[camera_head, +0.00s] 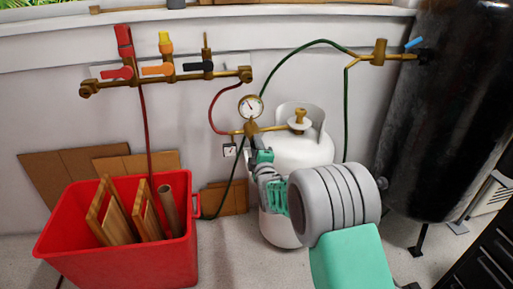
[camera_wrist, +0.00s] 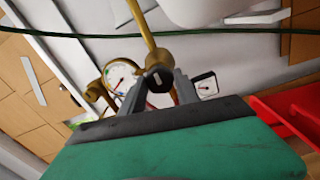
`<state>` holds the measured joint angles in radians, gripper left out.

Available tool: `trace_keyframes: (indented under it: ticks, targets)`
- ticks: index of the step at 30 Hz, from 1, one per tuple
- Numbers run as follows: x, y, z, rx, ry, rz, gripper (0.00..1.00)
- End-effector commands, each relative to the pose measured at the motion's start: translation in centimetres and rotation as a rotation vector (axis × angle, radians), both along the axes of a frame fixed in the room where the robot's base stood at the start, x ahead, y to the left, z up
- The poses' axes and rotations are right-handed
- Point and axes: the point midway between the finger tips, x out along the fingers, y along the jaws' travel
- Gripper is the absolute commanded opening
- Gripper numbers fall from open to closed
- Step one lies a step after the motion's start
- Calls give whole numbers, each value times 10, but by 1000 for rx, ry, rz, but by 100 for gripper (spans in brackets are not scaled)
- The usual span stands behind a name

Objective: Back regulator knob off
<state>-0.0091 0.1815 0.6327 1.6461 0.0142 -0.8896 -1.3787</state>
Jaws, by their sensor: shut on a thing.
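The brass regulator (camera_head: 250,128) sits left of the white gas tank (camera_head: 304,149), with a round gauge (camera_head: 251,107) above it. My gripper (camera_head: 254,145) reaches it from the front, just below the gauge. In the wrist view the dark round regulator knob (camera_wrist: 158,79) lies between my fingertips (camera_wrist: 159,84), and the gripper is shut on it. The brass pipe (camera_wrist: 140,24) runs away behind the knob. The round gauge also shows in the wrist view (camera_wrist: 121,76). In the head view my gripper hides the knob.
A red bin (camera_head: 120,255) with wooden pieces stands at the left. A valve manifold (camera_head: 168,76) with colored handles is on the wall. A dark cylinder tank (camera_head: 440,120) stands at the right. A green hose (camera_head: 310,43) arches above the gas tank; a small square gauge (camera_head: 229,150) is near my gripper.

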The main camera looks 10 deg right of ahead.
Motion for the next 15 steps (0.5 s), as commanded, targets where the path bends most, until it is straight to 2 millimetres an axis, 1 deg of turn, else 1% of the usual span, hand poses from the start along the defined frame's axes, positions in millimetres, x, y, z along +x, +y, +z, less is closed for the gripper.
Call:
trace_keyframes:
  ticks: [4, 5, 12, 15]
  targets:
    - [0, 0, -1, -2, 2, -1, 0]
    - [0, 0, -1, -2, 2, -1, 38]
    - [0, 0, -1, -1, 1, -1, 58]
    - [0, 0, 0, 0, 1, 0, 59]
